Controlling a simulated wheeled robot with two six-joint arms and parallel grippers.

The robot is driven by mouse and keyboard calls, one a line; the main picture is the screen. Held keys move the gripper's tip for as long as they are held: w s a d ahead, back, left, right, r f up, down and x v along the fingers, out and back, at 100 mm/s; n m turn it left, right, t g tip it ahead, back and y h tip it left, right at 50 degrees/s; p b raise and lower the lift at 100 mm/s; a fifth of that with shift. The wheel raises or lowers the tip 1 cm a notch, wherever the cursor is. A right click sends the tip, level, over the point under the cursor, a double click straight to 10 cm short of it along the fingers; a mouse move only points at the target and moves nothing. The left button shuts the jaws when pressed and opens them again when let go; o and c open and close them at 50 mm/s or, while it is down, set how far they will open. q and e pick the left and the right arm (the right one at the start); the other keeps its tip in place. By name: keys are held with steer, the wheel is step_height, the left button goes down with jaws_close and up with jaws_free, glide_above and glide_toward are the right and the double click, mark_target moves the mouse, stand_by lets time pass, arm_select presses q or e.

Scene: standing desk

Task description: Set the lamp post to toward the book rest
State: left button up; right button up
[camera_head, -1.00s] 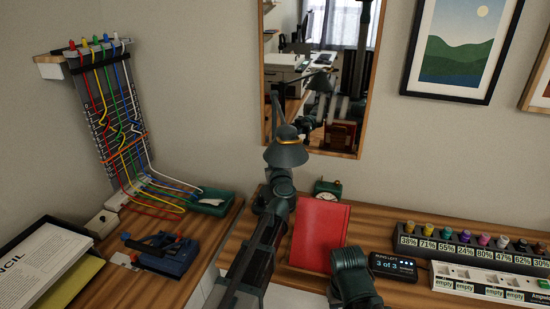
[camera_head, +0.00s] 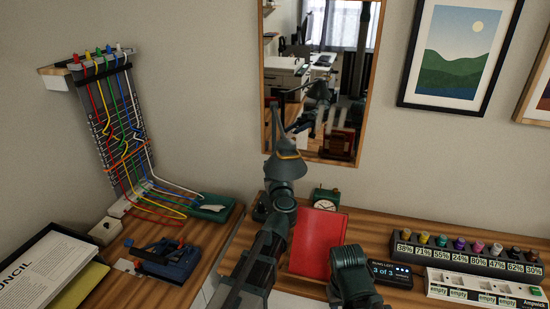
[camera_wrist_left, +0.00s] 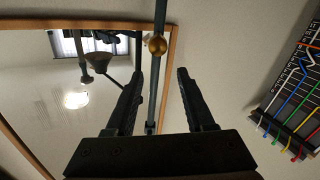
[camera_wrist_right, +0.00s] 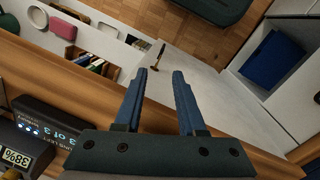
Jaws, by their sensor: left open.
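The lamp's dark conical shade with a brass band (camera_head: 287,166) shows in the head view in front of the mirror, with its thin arm rising above it. My left arm reaches up to this place, and its gripper is hidden there. In the left wrist view, a slim dark post with a brass ball (camera_wrist_left: 157,46) runs up the gap between the open fingers of my left gripper (camera_wrist_left: 157,78); contact cannot be told. The book rest is mostly hidden by a red book (camera_head: 318,242). My right gripper (camera_wrist_right: 159,73) is open and empty, low in front of the desk.
A mirror (camera_head: 345,158) hangs behind the lamp and reflects it. Right are a display (camera_head: 388,270), a row of capped bottles (camera_head: 460,255) and a white strip (camera_head: 485,287). Left are a cable board (camera_head: 125,130) and a blue device (camera_head: 168,260).

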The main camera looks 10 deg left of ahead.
arm_select(q)
steer(key=a+v, duration=0.1)
steer(key=v, duration=0.9)
steer(key=shift+s+r+p, duration=0.2)
steer(key=shift+r+p, duration=0.2)
steer(key=shift+r, duration=0.05)
arm_select(e)
steer(key=shift+r, duration=0.45)
